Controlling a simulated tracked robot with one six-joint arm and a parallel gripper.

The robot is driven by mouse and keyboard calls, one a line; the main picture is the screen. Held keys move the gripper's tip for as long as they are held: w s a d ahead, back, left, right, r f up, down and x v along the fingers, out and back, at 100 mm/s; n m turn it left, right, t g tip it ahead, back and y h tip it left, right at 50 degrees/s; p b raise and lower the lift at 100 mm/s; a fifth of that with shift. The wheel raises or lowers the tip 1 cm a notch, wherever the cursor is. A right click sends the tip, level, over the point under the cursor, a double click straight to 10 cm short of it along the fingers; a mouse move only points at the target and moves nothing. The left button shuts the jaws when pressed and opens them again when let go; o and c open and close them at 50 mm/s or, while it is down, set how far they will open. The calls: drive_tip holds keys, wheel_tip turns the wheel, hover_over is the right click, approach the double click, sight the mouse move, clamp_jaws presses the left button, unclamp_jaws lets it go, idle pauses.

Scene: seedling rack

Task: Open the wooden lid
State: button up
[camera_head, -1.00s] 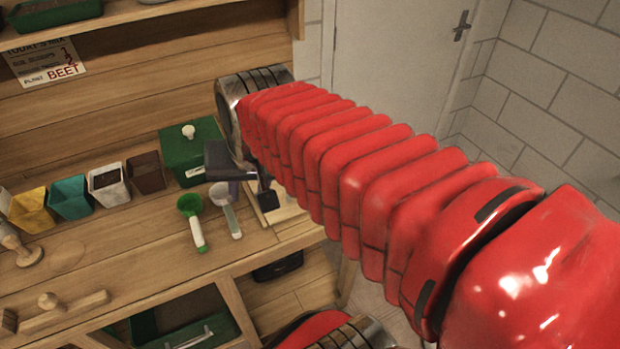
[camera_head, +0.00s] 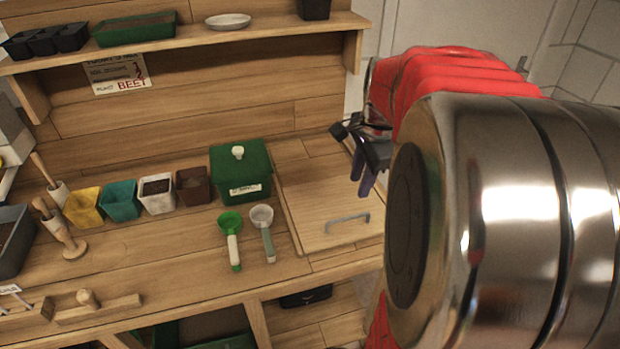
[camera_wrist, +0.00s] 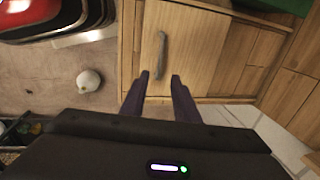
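The wooden lid (camera_head: 322,200) lies shut at the right end of the bench, with a grey bar handle (camera_head: 347,221) near its front edge. The lid also shows in the wrist view (camera_wrist: 190,60), with its handle (camera_wrist: 161,62) ahead of the fingers. My gripper (camera_head: 362,182) is at the lid's right side in the head view, apparently above it. In the wrist view my gripper (camera_wrist: 160,78) has two dark purple fingers spread apart with nothing between them. The fingertips sit just short of the handle in the picture. Contact cannot be told.
A green lidded box (camera_head: 240,172) stands just left of the lid. A green scoop (camera_head: 231,235) and a grey-white scoop (camera_head: 264,230) lie on the bench left of the lid. Several coloured pots line the back. A white round object (camera_wrist: 88,80) is on the floor.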

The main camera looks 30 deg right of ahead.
sight(349, 217)
drive_tip(key=shift+f, duration=0.1)
drive_tip(key=w+f, duration=0.1)
drive_tip(key=f, duration=0.8)
drive_tip(key=w+f, duration=0.1)
drive_tip(key=f, duration=0.3)
drive_tip(key=shift+w+d+f, duration=0.2)
drive_tip(key=shift+w+d, duration=0.1)
drive_tip(key=shift+d, duration=0.05)
clamp_jaws()
idle(0.3)
